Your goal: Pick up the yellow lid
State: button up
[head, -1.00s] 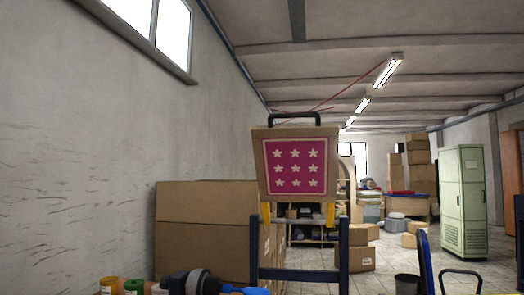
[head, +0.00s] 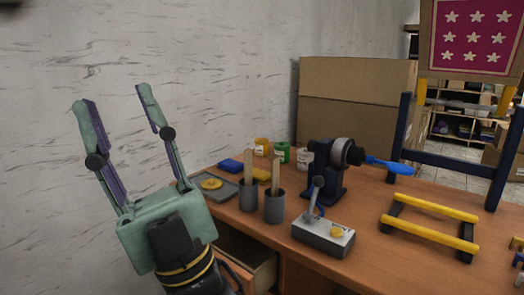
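My gripper (head: 113,102) is raised at the left of the head view, against the wall. Its two green and purple fingers are spread wide and point up, with nothing between them. A small round yellow piece (head: 211,184), which looks like a lid, lies on a flat grey tray (head: 228,191) at the table's left edge. It is right of and behind my gripper, and apart from it. A yellow jar (head: 261,147) stands at the back of the table; whether it is covered is too small to tell.
An open drawer (head: 250,262) juts out below.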

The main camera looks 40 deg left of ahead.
aim_at(212, 184)
jog(key=u, duration=1.45)
